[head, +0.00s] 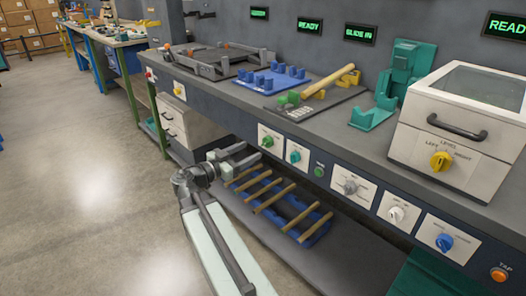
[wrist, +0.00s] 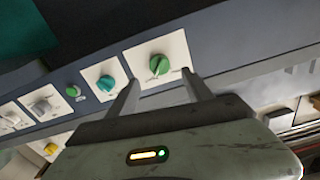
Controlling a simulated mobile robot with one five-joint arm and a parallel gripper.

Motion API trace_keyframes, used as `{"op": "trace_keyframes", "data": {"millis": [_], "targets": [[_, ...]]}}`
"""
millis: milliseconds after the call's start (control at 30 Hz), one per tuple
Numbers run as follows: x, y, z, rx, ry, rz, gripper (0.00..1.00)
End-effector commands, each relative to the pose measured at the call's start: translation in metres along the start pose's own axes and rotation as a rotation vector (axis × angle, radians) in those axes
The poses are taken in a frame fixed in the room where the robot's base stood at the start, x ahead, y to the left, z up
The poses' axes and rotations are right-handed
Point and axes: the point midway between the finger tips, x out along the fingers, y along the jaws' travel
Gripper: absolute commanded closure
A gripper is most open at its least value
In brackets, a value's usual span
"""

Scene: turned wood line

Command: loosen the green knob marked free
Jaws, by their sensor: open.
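The green knob (head: 267,142) sits on a white square plate on the bench's front panel. In the wrist view the green knob (wrist: 158,65) shows between and beyond my two fingers, on its white plate. Its printed mark is too small to read. My gripper (head: 241,156) is open and empty, just left of and below the knob in the head view. In the wrist view my gripper (wrist: 163,92) has its fingers spread to either side of the plate's lower part, and I see no contact with the knob.
A teal knob (head: 294,156) on its own plate and a small green button (head: 319,171) are right of the green knob. Grey, white and blue knobs follow along the panel. A blue rack (head: 318,233) with wooden rods lies on the shelf below. The floor at left is clear.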

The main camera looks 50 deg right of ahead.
Motion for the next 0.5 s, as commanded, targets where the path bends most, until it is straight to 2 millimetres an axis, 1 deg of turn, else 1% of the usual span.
{"op": "trace_keyframes", "data": {"millis": [200, 300, 400, 500], "targets": [[0.041, 0.0, 0.0, -0.001, -0.001, 0.005, 0.41], [0.057, 0.0, 0.0, -0.002, -0.002, 0.004, 0.41], [0.068, 0.0, 0.0, -0.002, -0.002, 0.003, 0.41], [0.072, 0.001, 0.001, -0.002, -0.002, 0.002, 0.41]]}}
